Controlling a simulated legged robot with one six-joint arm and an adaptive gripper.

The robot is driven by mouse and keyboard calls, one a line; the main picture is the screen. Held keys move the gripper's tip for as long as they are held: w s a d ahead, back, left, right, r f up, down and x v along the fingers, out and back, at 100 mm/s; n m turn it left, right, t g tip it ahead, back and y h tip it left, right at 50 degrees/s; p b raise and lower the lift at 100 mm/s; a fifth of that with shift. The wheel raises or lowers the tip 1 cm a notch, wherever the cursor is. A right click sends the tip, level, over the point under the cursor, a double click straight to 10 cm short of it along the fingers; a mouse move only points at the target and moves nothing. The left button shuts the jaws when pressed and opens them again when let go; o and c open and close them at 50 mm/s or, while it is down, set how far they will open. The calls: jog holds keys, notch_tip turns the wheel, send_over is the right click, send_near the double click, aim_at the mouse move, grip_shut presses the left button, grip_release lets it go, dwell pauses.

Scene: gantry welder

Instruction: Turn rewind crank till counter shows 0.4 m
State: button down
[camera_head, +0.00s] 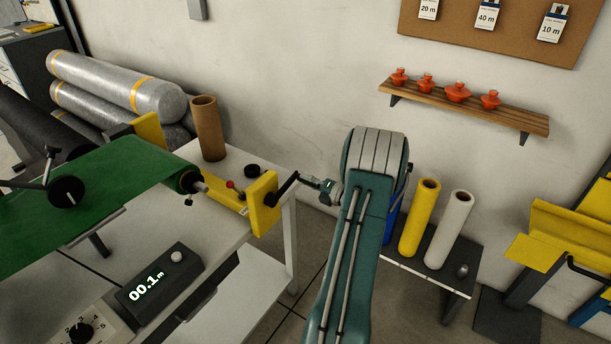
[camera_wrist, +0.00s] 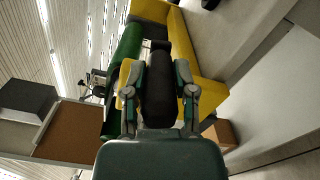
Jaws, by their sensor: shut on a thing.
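The rewind crank (camera_head: 284,188) is a black arm on the yellow end bracket (camera_head: 264,204) of the machine, at the right end of the green roll (camera_head: 110,190). My gripper (camera_head: 329,187) is at the outer end of the crank. In the wrist view my gripper (camera_wrist: 160,95) has its two fingers closed on either side of the black crank handle (camera_wrist: 160,88), with the yellow bracket (camera_wrist: 205,62) behind it. The counter (camera_head: 158,278) on the table reads 00.1 m.
A control box with a dial (camera_head: 82,332) sits beside the counter. A brown cardboard tube (camera_head: 208,128) stands on the table (camera_head: 228,226) behind the bracket. Yellow (camera_head: 419,220) and white (camera_head: 450,229) rolls stand on a low stand at right. A shelf (camera_head: 470,108) hangs on the wall.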

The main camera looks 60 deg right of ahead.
notch_tip(320, 180, down, 8)
jog(key=a+m, duration=0.1)
jog(key=m, duration=0.5)
jog(key=shift+m, duration=0.3)
jog(key=shift+a, duration=0.1)
jog(key=shift+c, duration=2.2)
grip_release()
jog(key=shift+r, duration=0.1)
jog(key=s, duration=1.2)
